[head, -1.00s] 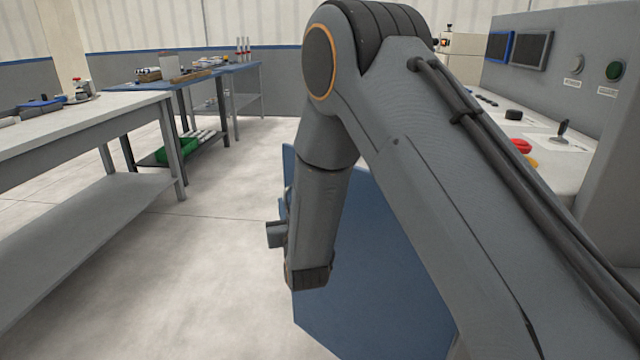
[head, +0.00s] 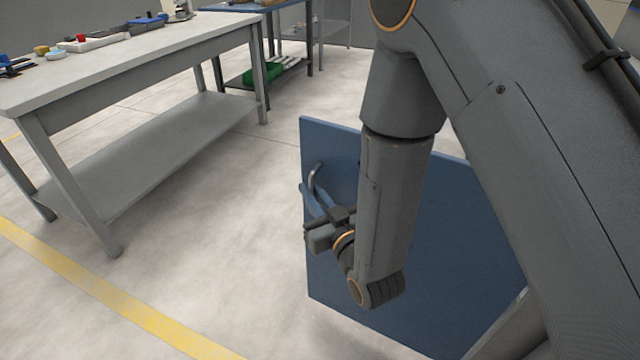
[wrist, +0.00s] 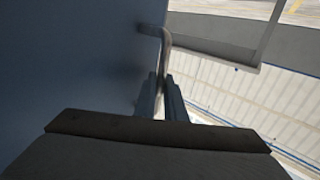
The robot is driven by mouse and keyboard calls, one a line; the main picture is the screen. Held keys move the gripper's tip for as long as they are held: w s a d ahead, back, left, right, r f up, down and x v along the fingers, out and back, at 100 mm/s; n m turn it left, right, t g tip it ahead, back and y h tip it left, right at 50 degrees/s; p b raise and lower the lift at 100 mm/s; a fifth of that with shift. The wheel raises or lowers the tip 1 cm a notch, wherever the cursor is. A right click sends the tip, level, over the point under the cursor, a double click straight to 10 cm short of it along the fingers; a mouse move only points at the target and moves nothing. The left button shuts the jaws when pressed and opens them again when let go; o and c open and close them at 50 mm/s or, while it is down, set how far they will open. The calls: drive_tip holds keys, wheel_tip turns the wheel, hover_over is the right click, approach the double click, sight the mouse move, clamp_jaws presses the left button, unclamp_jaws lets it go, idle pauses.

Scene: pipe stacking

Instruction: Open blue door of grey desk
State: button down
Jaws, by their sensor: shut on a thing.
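The blue door (head: 465,240) stands swung out from the grey desk, its flat face toward the head view. It has a curved metal handle (head: 316,175) near its left edge. My gripper (head: 312,190) is at this handle, with its blue fingers shut on it. In the wrist view the fingers (wrist: 160,98) close around the handle (wrist: 163,48), and the blue door (wrist: 70,60) fills the left side. My arm hides the middle of the door and most of the desk in the head view.
A grey workbench (head: 130,60) with a lower shelf stands at the left, with small items on top. A second table with a green bin (head: 262,74) is behind it. Open floor (head: 215,210) with a yellow line (head: 110,295) lies between the bench and the door.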

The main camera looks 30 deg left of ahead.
drive_tip(key=c, duration=2.1)
unclamp_jaws()
drive_tip(key=shift+d, duration=0.1)
drive_tip(key=v, duration=0.7)
drive_tip(key=shift+s+d, duration=0.25)
